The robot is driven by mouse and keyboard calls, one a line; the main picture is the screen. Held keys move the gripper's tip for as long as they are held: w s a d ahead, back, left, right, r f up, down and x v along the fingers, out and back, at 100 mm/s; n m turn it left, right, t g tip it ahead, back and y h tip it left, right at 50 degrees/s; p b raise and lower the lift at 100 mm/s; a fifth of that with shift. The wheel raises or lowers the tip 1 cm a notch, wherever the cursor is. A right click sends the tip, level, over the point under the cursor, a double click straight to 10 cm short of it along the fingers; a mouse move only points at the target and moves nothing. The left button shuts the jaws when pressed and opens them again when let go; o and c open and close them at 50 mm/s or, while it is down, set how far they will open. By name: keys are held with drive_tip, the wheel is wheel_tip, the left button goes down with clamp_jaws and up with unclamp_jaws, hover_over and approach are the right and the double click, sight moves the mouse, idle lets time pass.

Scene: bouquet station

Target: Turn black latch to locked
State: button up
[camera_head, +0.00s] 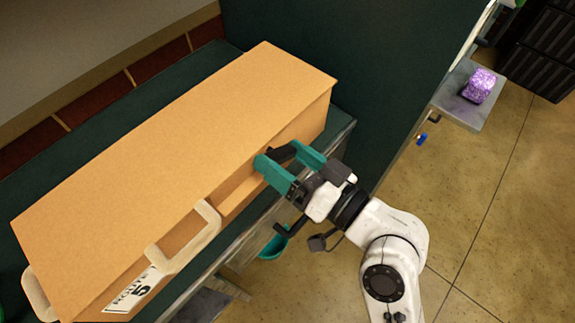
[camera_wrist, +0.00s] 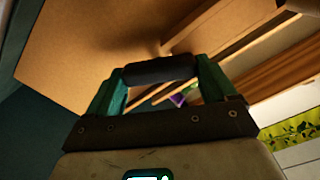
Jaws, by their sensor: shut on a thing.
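The black latch (camera_head: 283,153) is on the front face of a tan box-shaped cabinet (camera_head: 170,165), near its right end. My gripper (camera_head: 278,156) has teal fingers, one on each side of the latch, and is shut on it. In the wrist view the latch (camera_wrist: 160,68) shows as a dark bar spanning between the fingertips, close to the tan surface. The latch's base and any lock marking are hidden, so I cannot tell whether it is locked.
Beige handles (camera_head: 183,245) stick out from the cabinet front, left of my gripper. A white label (camera_head: 133,292) is below them. A dark green panel (camera_head: 385,60) stands behind. A teal bowl (camera_head: 273,243) is below my gripper. A purple block (camera_head: 479,86) sits on a ledge at right.

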drive_tip(key=n+b, duration=0.3)
drive_tip(key=shift+f, duration=0.25)
drive_tip(key=shift+r+n+b, duration=0.15)
drive_tip(key=shift+n+b, duration=0.9)
drive_tip(key=shift+n, duration=0.35)
drive_tip(key=shift+r, duration=0.1)
drive_tip(key=o, duration=0.9)
drive_tip(key=shift+c, duration=0.2)
drive_tip(key=shift+s+d, duration=0.1)
